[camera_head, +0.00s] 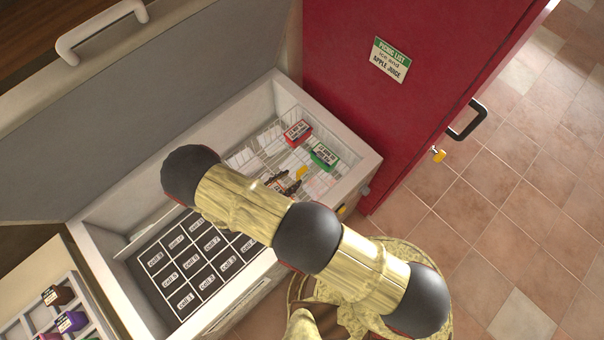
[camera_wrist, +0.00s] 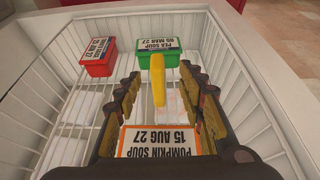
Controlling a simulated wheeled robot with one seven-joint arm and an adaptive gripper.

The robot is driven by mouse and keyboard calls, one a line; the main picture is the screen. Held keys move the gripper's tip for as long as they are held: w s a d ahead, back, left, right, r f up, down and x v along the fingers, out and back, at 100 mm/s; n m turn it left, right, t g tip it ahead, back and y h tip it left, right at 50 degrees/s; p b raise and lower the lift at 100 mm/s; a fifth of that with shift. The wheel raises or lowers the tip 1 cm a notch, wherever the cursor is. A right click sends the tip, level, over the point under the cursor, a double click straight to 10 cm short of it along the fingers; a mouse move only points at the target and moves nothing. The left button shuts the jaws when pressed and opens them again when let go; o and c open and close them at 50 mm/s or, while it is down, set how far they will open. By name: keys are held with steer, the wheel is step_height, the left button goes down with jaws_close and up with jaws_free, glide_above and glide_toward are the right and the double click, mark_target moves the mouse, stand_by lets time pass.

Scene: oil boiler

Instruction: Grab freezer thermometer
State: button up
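A narrow yellow item (camera_wrist: 158,82), which I take to be the freezer thermometer, stands out in the wire basket (camera_wrist: 52,95) in the wrist view. It also shows as a small yellow shape (camera_head: 301,173) in the head view. My gripper (camera_wrist: 160,76) is open, its dark and brassy fingers on either side of the yellow item, with gaps visible. In the head view my gripper (camera_head: 285,182) reaches down into the freezer's basket end. I cannot tell the exact depth between the fingertips and the item.
A red tub (camera_wrist: 98,59), a green pea soup tub (camera_wrist: 158,50) and a pumpkin soup tub (camera_wrist: 160,141) sit in the basket. The freezer rim (camera_head: 345,135) surrounds it. A labelled cell grid (camera_head: 195,262) lies left. The raised lid (camera_head: 120,110) stands behind.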

mark_target(299, 172)
steer(key=shift+x, duration=3.55)
steer(key=shift+w+a, duration=0.15)
steer(key=shift+w, duration=0.05)
steer(key=shift+c, duration=0.3)
steer(key=shift+r, duration=0.1)
jaws_close()
